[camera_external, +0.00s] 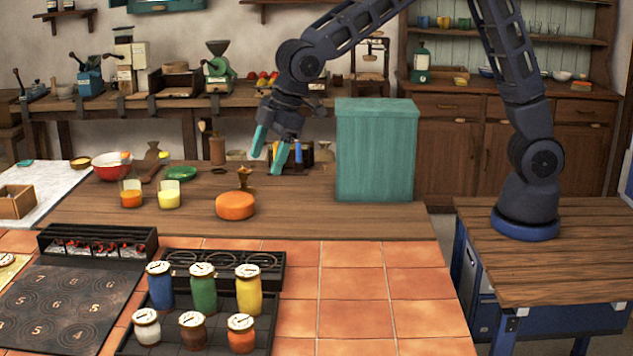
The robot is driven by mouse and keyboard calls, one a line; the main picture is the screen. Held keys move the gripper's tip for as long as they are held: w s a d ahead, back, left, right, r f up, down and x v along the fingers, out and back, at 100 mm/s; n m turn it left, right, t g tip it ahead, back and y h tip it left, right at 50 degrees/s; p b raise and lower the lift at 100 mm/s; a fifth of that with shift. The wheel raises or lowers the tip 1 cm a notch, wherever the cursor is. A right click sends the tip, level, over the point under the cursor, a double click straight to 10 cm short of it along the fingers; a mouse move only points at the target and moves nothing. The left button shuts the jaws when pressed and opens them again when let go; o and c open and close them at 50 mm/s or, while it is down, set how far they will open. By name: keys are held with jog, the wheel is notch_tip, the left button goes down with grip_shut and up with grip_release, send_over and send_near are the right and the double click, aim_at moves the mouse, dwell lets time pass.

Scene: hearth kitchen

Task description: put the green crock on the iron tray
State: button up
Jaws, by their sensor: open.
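The green crock (203,292) is a lidded jar with a pale round top. It stands upright between a blue crock (160,290) and a yellow crock (248,292) in the foreground. White (146,328), brown (192,332) and orange (240,334) jars stand in front of them. All stand on a dark tray-like surface (128,345). A black numbered plate (60,310) lies to the left; I cannot tell which of these is the iron tray. My gripper (269,152) is open and empty, above the wooden counter, well behind the crocks.
A teal box (375,150) stands right of my gripper. An orange round (235,206), two glasses, a red bowl (106,166) and a green dish (181,173) are on the counter. A glowing ember box (98,245) borders the numbered plate. Tiles (350,290) right of the crocks are clear.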

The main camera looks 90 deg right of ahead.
jog(key=s+d+r+m+h, duration=0.1)
jog(key=s+d+r, duration=0.35)
jog(key=s, duration=0.25)
jog(key=s+d+r+m, duration=0.1)
jog(key=s+d+r, duration=0.35)
jog(key=s, duration=0.25)
jog(key=s+d+r+m+h, duration=0.1)
jog(key=s+d+r+m, duration=0.15)
jog(key=s+d, duration=0.45)
jog(key=s+d+m, duration=0.1)
jog(key=s+d, duration=0.2)
jog(key=s, duration=0.8)
jog(key=s+d+f+m+y, duration=0.1)
jog(key=s+d+m, duration=0.1)
jog(key=s, duration=1)
jog(key=shift+d+t, duration=0.4)
jog(key=shift+d, duration=0.15)
